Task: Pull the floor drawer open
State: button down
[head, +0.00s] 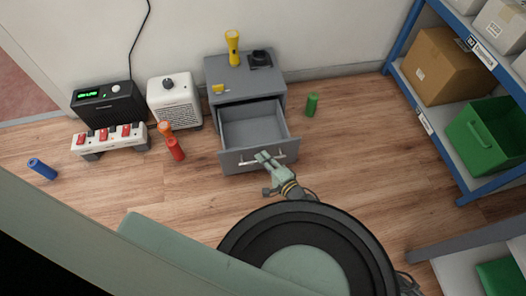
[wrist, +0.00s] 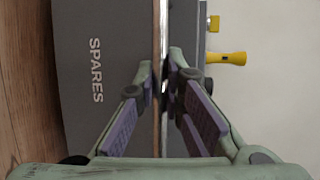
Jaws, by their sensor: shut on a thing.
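The floor drawer (head: 235,160) is grey and stands pulled out from its small grey cabinet (head: 223,76), and its inside looks empty. A pale bar handle (head: 247,162) runs across its front. My gripper (head: 265,158) reaches the drawer front from below and is shut on the handle. In the wrist view, the drawer front (wrist: 85,120) bears the word SPARES, and the fingers of my gripper (wrist: 163,80) close on both sides of the handle. The fingertips hide part of the handle.
A yellow torch (head: 233,48) and a dark item (head: 260,59) stand on the cabinet. A green cylinder (head: 312,104) is on the floor to the right, a red one (head: 175,149) to the left. A blue shelf (head: 460,160) stands at right.

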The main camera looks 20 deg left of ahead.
jog(key=shift+s+d, duration=0.25)
jog(key=shift+s, duration=0.15)
jog(key=c, duration=1.9)
grip_release()
jog(key=shift+c, duration=0.2)
jog(key=v, duration=1.2)
